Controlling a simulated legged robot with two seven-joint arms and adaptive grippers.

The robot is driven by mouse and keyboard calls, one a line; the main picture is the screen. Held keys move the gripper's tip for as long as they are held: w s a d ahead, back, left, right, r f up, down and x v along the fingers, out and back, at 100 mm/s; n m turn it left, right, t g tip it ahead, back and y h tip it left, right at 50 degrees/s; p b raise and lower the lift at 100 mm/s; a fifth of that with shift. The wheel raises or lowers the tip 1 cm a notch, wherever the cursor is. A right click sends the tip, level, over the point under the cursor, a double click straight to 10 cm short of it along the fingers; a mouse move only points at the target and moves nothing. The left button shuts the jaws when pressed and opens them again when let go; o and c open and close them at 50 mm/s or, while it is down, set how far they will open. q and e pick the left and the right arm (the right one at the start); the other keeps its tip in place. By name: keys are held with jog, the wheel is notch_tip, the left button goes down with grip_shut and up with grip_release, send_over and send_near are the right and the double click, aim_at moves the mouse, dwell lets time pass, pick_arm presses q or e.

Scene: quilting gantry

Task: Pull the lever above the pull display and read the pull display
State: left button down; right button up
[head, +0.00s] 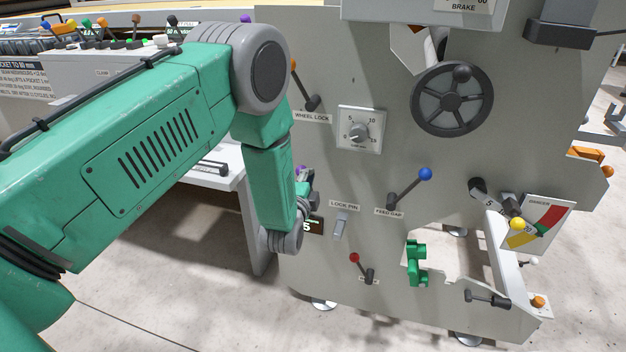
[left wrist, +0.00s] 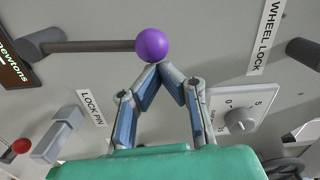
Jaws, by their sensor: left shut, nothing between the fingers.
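The lever with a purple ball knob (left wrist: 152,45) crosses the upper part of the left wrist view, its dark rod running left to a round pivot. A dark display (left wrist: 12,68) marked "newtons" is cut off at the left edge beside that pivot. In the head view the display (head: 315,226) is mostly hidden by my left arm, with only a "5" showing. My left gripper (left wrist: 158,68) is shut and empty, its fingertips right at the purple knob; I cannot tell whether they touch. In the head view it is mostly behind my forearm. My right gripper is not in view.
The panel also carries the lock pin switch (head: 340,225), a red-knobbed lever (head: 362,268), the blue-knobbed feed gap lever (head: 408,188), the wheel lock lever (head: 305,86), a dial (head: 360,132) and a handwheel (head: 452,99). A table with several small levers stands at left.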

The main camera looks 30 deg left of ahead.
pick_arm(q)
jog(key=shift+s+a+r+n+p, duration=0.15)
jog(key=shift+a+n+p, duration=0.15)
jog(key=shift+a+n, duration=0.2)
jog(key=shift+a+r+n+p, duration=0.1)
jog(key=shift+a+n+p, duration=0.15)
jog(key=shift+a+n, duration=0.25)
jog(key=shift+n, duration=0.9)
jog(key=shift+s+a+p, duration=0.25)
jog(key=shift+a+p, duration=0.1)
jog(key=shift+a, duration=0.65)
jog(key=shift+s+a+p, duration=0.25)
jog(key=shift+a+p, duration=0.1)
jog(key=shift+a, duration=0.6)
jog(key=shift+f, duration=0.1)
